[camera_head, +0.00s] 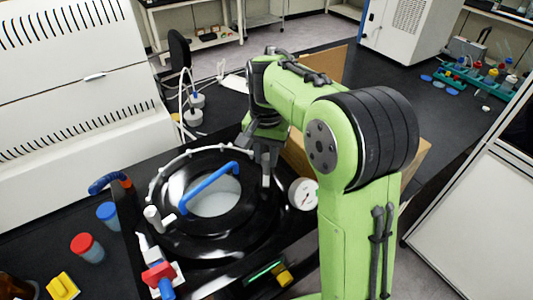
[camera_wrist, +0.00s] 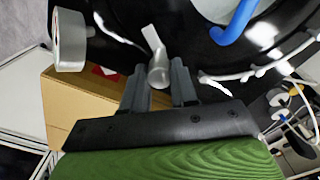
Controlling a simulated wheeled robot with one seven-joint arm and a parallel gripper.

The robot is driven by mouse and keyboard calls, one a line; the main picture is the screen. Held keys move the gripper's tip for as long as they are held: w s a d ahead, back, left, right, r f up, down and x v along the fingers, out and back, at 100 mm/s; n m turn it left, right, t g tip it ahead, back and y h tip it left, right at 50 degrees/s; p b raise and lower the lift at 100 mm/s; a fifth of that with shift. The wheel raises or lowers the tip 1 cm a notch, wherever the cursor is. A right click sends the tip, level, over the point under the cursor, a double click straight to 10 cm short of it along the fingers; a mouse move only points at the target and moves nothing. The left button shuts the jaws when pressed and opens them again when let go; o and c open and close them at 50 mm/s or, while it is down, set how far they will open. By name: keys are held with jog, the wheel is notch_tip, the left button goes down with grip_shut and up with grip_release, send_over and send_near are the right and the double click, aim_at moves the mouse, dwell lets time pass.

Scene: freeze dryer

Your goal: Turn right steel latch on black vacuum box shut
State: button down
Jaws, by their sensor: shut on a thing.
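The black vacuum box (camera_head: 262,215) has a round black lid with a blue handle (camera_head: 208,187) over a clear window. The handle also shows in the wrist view (camera_wrist: 236,22). My gripper (camera_head: 267,178) reaches down at the lid's right rim in the head view. In the wrist view the right steel latch (camera_wrist: 155,45), a silver knob with a flat lever, sits between my two dark fingers (camera_wrist: 160,76), which are shut on it. Another steel latch (camera_head: 153,218) shows at the lid's left side.
A round gauge (camera_head: 303,194) stands close to the right of my gripper and also shows in the wrist view (camera_wrist: 70,40). A cardboard box (camera_wrist: 95,108) lies beside the vacuum box. A white hose (camera_head: 165,172) curves along the lid's back edge. Red- and blue-capped jars stand at left.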

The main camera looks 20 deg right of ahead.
jog(key=m, duration=0.3)
jog(key=shift+m+b, duration=0.3)
jog(key=m+b, duration=0.1)
jog(key=m, duration=0.2)
jog(key=shift+m, duration=0.3)
jog(key=m+b, duration=0.2)
jog(key=m, duration=0.3)
jog(key=shift+m, duration=0.4)
jog(key=c, duration=0.9)
grip_release()
notch_tip(320, 180, up, 16)
jog(key=p, duration=0.9)
jog(key=shift+f, duration=0.1)
